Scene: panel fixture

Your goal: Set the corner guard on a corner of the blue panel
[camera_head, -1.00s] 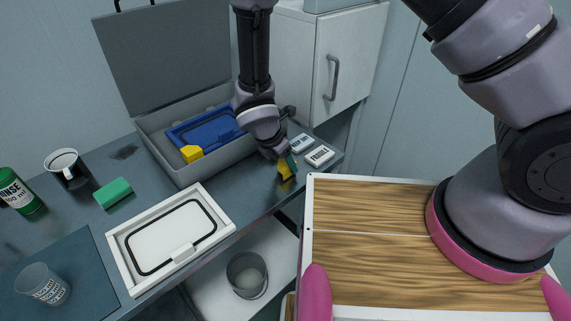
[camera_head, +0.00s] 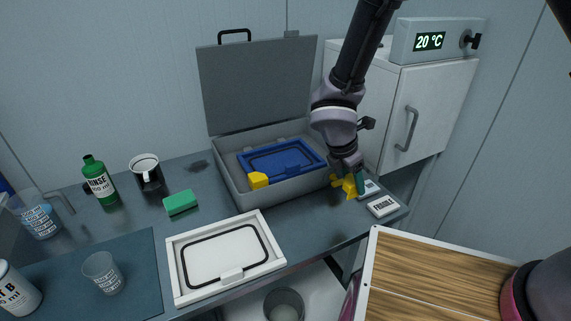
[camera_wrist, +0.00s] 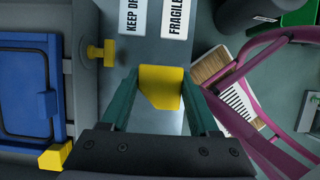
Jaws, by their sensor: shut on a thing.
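My gripper (camera_head: 352,182) is shut on a yellow corner guard (camera_wrist: 160,88). The wrist view shows the guard between the teal fingertips, off the table and clear of the panel. The blue panel (camera_head: 285,160) lies in the open grey case (camera_head: 236,187), left of my gripper. It also shows at the left of the wrist view (camera_wrist: 22,105). Another yellow guard (camera_head: 258,180) sits at the panel's near-left corner in the head view, and a yellow piece shows at a panel corner in the wrist view (camera_wrist: 55,156).
A yellow latch-like piece (camera_wrist: 103,52) sticks out from the case's side near my gripper. A white framed panel (camera_head: 222,258) lies in front of the case.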

